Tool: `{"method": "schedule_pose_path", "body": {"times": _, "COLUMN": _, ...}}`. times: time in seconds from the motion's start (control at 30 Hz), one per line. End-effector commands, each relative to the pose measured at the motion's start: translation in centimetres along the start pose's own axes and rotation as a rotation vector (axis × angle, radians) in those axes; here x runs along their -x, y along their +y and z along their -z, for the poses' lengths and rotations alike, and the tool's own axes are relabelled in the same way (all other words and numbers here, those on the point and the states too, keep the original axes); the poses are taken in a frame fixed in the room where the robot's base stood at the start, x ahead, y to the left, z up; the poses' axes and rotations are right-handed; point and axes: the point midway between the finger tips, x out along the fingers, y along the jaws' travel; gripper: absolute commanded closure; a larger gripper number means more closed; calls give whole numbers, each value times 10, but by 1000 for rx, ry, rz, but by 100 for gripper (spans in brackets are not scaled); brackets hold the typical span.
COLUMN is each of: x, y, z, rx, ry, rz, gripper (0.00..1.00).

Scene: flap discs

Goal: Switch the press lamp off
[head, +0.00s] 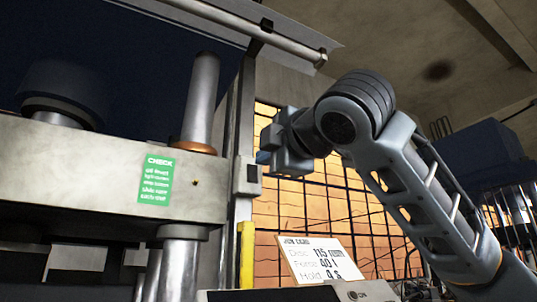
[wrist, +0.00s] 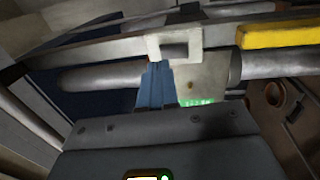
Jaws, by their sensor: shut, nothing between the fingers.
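The press (head: 90,165) fills the left of the head view. A small pale box with a dark face (head: 247,175), which looks like a switch, sits on its upright. In the wrist view a pale frame with a grey rectangular middle (wrist: 180,48) appears to be the same box. My gripper (head: 263,157) is shut and empty, its blue fingers beside the upright, near and slightly above the box. In the wrist view the fingertips (wrist: 156,68) reach the frame's lower left; I cannot tell whether they touch. A grey tube (head: 245,27) runs along the press top; I cannot tell whether it is the lamp.
A yellow post (head: 246,255) stands below the box. A job card (head: 312,259) stands at the bottom centre. Wire mesh (head: 345,215) lies behind my arm. A green check label (head: 156,181) is on the press's crossbeam. A steel column (head: 200,100) rises left of the upright.

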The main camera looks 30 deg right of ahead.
Motion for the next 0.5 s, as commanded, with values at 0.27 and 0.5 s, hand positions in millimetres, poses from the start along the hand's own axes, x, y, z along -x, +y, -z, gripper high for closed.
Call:
{"method": "schedule_pose_path", "body": {"times": 0.27, "x": 25, "y": 6, "z": 0, "rx": 2, "ry": 1, "rz": -4, "gripper": 100}}
{"method": "schedule_pose_path", "body": {"times": 0.5, "x": 58, "y": 15, "z": 0, "rx": 2, "ry": 2, "rz": -5, "gripper": 100}}
